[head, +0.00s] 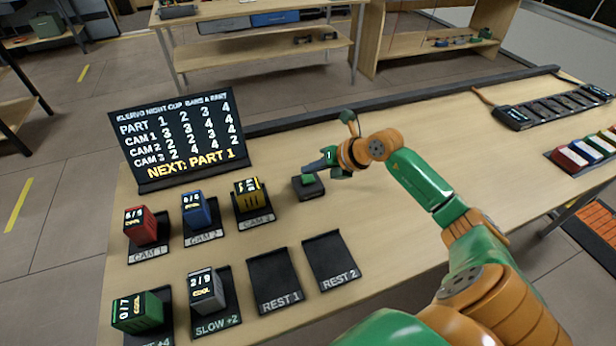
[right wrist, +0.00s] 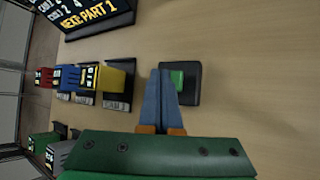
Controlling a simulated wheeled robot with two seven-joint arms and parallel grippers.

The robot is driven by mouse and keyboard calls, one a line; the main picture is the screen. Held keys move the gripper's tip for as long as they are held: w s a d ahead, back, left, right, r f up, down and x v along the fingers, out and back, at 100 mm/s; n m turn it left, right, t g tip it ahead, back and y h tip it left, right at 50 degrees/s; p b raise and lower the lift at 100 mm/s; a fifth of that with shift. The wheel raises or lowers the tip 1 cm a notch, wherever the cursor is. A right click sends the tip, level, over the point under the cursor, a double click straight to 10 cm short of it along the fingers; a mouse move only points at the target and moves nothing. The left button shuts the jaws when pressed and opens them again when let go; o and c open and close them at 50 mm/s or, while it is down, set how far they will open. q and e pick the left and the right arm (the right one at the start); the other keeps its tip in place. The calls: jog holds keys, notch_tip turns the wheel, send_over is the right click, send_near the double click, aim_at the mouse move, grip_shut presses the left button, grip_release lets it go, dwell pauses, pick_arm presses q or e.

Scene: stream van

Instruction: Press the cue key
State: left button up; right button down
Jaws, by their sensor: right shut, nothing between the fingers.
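The cue key is a small black box (head: 309,190) with a green top (head: 307,179), standing on the wooden table right of the yellow block. In the right wrist view the green top (right wrist: 177,78) and its black base (right wrist: 194,84) lie just beside the fingertips. My right gripper (head: 309,168) is shut and empty, its blue fingers low over the back of the key. In the right wrist view the fingertips (right wrist: 160,72) partly cover the key's left side. I cannot tell whether they touch it. My left gripper is not in view.
A black sign board (head: 180,137) stands at the back left. Red (head: 141,225), blue (head: 196,209) and yellow (head: 250,196) blocks sit on cam pads. Green (head: 138,312) and grey (head: 206,292) blocks sit in front. Two rest pads (head: 274,280) are empty.

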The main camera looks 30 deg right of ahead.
aim_at(312, 180)
dwell(0.8)
jog(key=shift+f+b, duration=0.3)
jog(key=shift+f, duration=0.1)
jog(key=shift+f+b, duration=0.4)
jog(key=shift+f, duration=0.15)
dwell(0.5)
jog(key=shift+r, duration=0.1)
jog(key=shift+r+p, duration=0.85)
jog(key=shift+r, duration=0.1)
notch_tip(312, 180, up, 5)
jog(key=p, duration=0.4)
jog(key=shift+p, duration=0.35)
